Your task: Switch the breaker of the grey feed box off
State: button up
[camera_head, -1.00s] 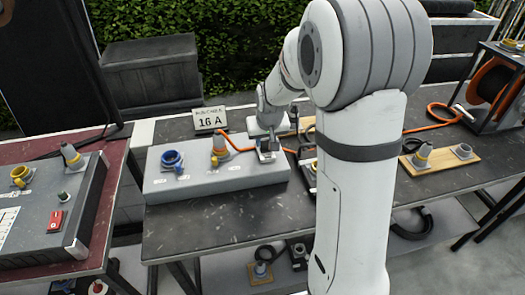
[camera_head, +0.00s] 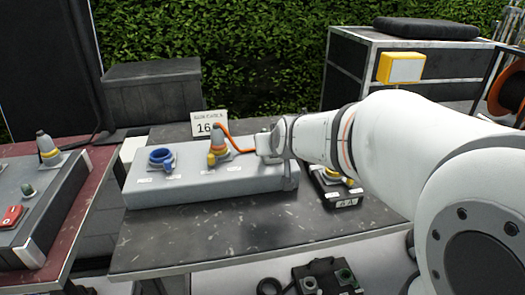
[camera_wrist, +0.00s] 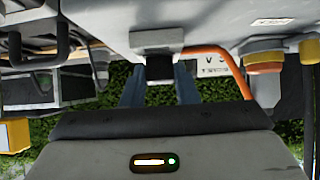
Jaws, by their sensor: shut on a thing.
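The grey feed box (camera_head: 180,187) lies long and flat on the dark table, with a blue socket (camera_head: 160,158) and an orange-cabled plug (camera_head: 217,143) on top. In the wrist view, turned over, the feed box (camera_wrist: 215,22) fills the top. Its breaker housing (camera_wrist: 157,39) shows there with a dark lever (camera_wrist: 159,68) at its edge. My gripper (camera_wrist: 160,80) is shut on the lever, one finger on each side. In the head view my gripper (camera_head: 271,153) is at the box's right end, where my wrist hides the breaker.
A small dark box (camera_head: 338,200) with a yellow-collared plug stands just right of the feed box. A red-topped table (camera_head: 72,225) with a dark box and red switch (camera_head: 12,216) is at left. A "16" sign (camera_head: 207,124) stands behind. The table's front is clear.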

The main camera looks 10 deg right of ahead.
jog(key=shift+s+f+t+b, duration=0.1)
jog(key=shift+t+b, duration=0.2)
jog(key=shift+b, duration=0.1)
jog(key=o, duration=1)
jog(key=shift+s+r, duration=0.15)
jog(key=shift+r, duration=0.05)
jog(key=p+v, duration=0.2)
jog(key=v, duration=0.5)
jog(key=shift+s, duration=0.2)
